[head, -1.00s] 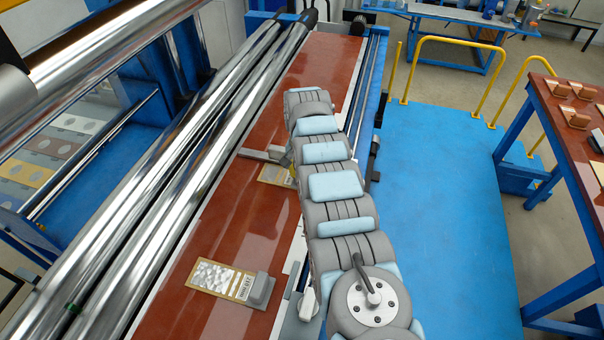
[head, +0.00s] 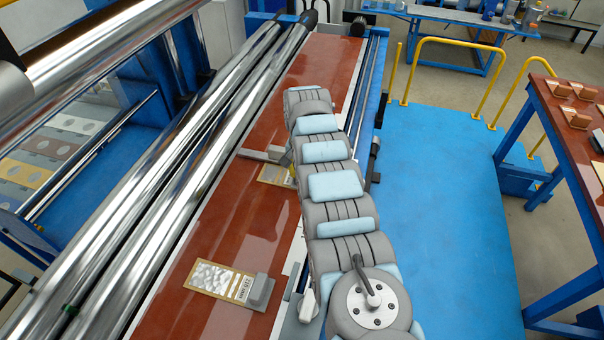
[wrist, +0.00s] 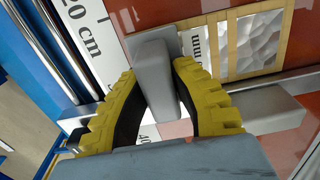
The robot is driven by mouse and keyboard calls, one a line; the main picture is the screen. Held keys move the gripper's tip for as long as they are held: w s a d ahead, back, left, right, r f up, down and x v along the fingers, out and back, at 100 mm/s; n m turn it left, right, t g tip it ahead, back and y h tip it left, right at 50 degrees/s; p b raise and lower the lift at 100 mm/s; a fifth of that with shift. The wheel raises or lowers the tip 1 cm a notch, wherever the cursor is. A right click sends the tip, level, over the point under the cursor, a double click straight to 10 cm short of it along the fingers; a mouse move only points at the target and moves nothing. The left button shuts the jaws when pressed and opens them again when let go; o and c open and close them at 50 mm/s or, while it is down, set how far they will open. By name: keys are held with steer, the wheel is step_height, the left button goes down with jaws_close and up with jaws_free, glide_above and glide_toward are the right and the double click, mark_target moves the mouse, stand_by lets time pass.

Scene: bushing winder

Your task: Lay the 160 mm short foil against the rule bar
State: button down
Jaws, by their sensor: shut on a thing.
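In the wrist view, my gripper (wrist: 153,75) has its two yellow fingers shut on a grey grip block (wrist: 154,84). The block is at the end of a foil card (wrist: 240,45) with a tan border and silvery panes. Its label ends in "mm"; the figure is hidden behind block and finger. A grey bar (wrist: 272,115), apparently the rule bar, runs alongside the card's lower edge; I cannot tell whether they touch. In the head view, the arm hides my gripper and part of this card (head: 275,174); the bar (head: 258,155) shows just beyond.
A second foil card (head: 212,277) with a grey block (head: 262,289) lies nearer on the red-brown table (head: 245,225). A white scale (wrist: 88,40) marked "20 cm" runs along the table edge. Long shiny rollers (head: 165,160) flank the table on the left.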

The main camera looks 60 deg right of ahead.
steer(key=c, duration=0.9)
jaws_free()
steer(key=shift+c, duration=0.2)
steer(key=shift+r, duration=0.15)
step_height(320, 180, up, 12)
steer(key=shift+f, duration=0.15)
